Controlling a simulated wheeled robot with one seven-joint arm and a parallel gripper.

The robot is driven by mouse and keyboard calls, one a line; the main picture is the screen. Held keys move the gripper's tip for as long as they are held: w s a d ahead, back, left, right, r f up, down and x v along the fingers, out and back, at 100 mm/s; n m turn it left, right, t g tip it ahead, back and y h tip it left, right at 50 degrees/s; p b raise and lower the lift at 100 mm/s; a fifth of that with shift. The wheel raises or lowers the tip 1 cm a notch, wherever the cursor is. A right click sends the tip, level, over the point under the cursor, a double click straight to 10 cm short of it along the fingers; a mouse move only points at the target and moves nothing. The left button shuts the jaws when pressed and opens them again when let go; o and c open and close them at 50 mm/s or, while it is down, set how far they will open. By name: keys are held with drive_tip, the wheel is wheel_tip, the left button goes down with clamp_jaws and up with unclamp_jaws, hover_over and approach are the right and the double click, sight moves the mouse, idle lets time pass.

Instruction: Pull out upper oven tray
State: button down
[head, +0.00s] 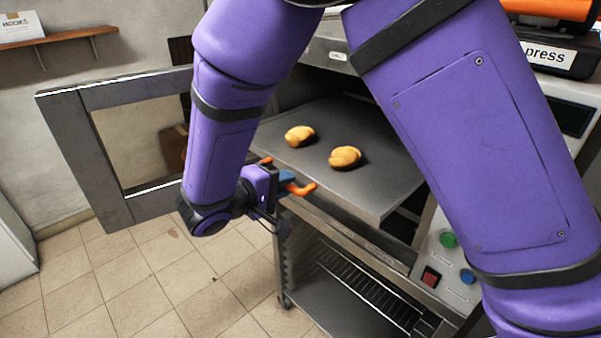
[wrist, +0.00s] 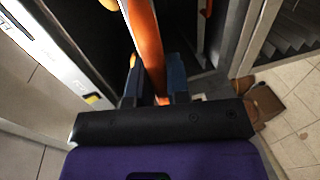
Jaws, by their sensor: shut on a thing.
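The upper oven tray (head: 310,175) is a flat grey metal sheet in the oven's upper opening, with two golden rolls, one on the left (head: 299,136) and one on the right (head: 345,157). In the head view it juts partly out past the oven front. An orange handle (head: 302,189) is at its front left edge. My gripper (head: 287,177) has blue fingertips and is shut on this handle. In the wrist view the orange handle (wrist: 147,40) runs between the blue fingers of my gripper (wrist: 157,75). My arm hides part of the oven and the tray's back.
The oven door (head: 118,205) with its window stands open to the left. A wire rack (head: 365,290) is in the lower compartment. Green button (head: 449,240), blue knob (head: 467,276) and red switch (head: 430,277) are at the right. Tiled floor (head: 150,275) is clear in front.

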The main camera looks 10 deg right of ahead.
drive_tip(key=shift+v, duration=0.8)
drive_tip(key=shift+f, duration=0.2)
drive_tip(key=c, duration=1.1)
unclamp_jaws()
drive_tip(key=v, duration=1.1)
drive_tip(key=shift+w+d, duration=0.1)
drive_tip(key=shift+d, duration=0.05)
